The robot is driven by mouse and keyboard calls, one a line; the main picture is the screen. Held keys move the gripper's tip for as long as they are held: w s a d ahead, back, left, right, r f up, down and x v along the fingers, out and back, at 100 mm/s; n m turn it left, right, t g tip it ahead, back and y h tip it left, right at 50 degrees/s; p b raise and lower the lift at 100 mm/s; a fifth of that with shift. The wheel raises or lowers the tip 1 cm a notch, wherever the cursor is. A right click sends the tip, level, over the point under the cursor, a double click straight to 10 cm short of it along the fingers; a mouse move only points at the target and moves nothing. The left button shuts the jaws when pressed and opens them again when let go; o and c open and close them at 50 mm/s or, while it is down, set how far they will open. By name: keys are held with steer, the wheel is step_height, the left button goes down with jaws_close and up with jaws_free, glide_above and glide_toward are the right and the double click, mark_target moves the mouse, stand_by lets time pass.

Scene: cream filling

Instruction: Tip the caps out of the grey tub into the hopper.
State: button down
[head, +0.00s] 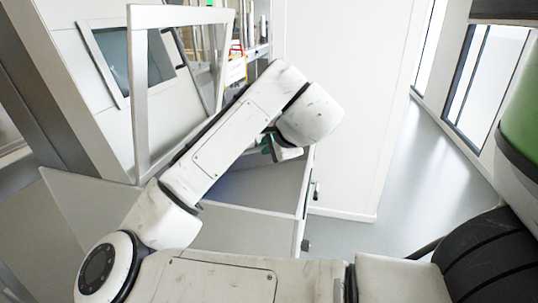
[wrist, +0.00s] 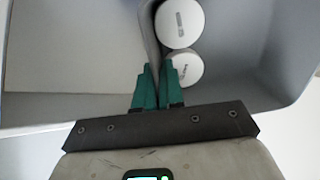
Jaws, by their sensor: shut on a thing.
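My gripper (wrist: 156,72) has green fingers, shut on a thin grey wall, which I take to be the rim of the grey tub (wrist: 150,28). Most of the tub is out of the wrist view. Two white round caps (wrist: 180,22) lie just right of this wall. I cannot tell whether they are inside the tub or below it in the hopper. The open, pale grey hopper (wrist: 240,60) spreads around and beneath the fingers. In the head view my gripper (head: 267,146) is over the hopper (head: 250,228), partly hidden by my arm; the tub is not clearly visible there.
A metal-framed machine (head: 140,90) with a dark screen (head: 120,55) stands behind the hopper at left. Shelving (head: 250,45) is behind my arm. A white wall panel (head: 340,110) stands right of the hopper, and open grey floor (head: 430,170) lies farther right.

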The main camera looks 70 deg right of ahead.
steer(key=f+t+h+b, duration=0.1)
steer(key=b, duration=0.5)
steer(key=w+d+f+t+h+b, duration=0.1)
steer(key=t+h+b, duration=0.1)
steer(key=b, duration=0.4)
steer(key=f+t+h+b, duration=0.2)
steer(key=b, duration=0.4)
steer(key=shift+w+d, duration=0.4)
steer(key=shift+w, duration=0.1)
stand_by(0.9)
